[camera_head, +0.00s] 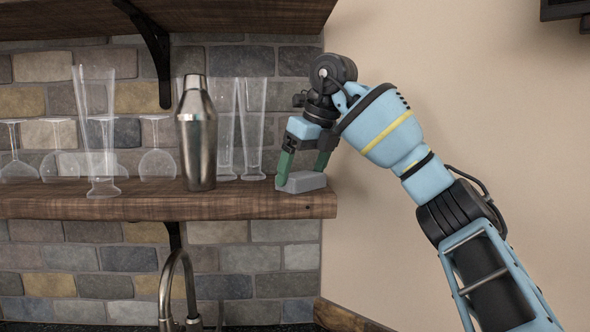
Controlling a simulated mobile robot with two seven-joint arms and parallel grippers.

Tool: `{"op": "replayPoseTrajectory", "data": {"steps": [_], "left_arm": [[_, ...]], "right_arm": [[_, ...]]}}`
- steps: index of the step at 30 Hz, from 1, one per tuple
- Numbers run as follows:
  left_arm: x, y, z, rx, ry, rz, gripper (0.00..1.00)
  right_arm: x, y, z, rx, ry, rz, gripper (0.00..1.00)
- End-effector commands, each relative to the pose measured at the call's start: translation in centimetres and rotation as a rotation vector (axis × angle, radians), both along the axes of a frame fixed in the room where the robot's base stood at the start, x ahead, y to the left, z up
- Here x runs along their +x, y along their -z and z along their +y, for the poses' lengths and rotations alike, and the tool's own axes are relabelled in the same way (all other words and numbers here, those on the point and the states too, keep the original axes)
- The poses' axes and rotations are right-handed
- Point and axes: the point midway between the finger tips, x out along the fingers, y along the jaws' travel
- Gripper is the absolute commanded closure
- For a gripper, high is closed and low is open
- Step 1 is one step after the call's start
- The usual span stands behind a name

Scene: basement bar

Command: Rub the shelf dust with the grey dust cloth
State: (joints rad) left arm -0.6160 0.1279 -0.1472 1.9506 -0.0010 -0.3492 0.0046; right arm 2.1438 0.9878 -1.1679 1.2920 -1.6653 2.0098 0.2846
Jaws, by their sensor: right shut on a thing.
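The wooden shelf (170,206) runs across the left and middle of the head view. The grey dust cloth (304,182), a small block-like shape, is at the shelf's right end, at its top surface. My right gripper (303,174) points down from above, its green fingers shut on the cloth. I cannot make out any dust on the shelf. My left gripper is not in view.
A metal shaker (196,135) stands on the shelf left of the gripper, with tall clear glasses (253,130) between. Another tall glass (98,130) and upturned stemmed glasses (157,150) stand farther left. An upper shelf (230,14) hangs above, and a tap (172,285) rises below.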

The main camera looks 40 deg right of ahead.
Motion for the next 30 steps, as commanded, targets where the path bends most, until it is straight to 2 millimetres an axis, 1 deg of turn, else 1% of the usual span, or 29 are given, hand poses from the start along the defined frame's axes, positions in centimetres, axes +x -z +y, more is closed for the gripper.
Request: {"op": "replayPoseTrajectory", "data": {"steps": [3,6,16,27,30], "left_arm": [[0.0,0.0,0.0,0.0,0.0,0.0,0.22],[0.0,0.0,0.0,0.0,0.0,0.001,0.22],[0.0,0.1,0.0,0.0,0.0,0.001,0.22],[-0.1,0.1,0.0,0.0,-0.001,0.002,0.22],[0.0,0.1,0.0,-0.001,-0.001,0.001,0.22]], "right_arm": [[-0.6,0.2,-0.8,-0.001,0.001,0.003,0.37],[-1.0,0.3,-1.2,-0.001,0.0,0.004,0.37],[-1.3,0.4,-1.7,-0.001,0.004,0.007,0.37],[-3.0,0.3,-3.8,0.0,0.004,0.009,0.37],[-3.3,0.2,-4.0,-0.001,0.004,0.009,0.37]]}}
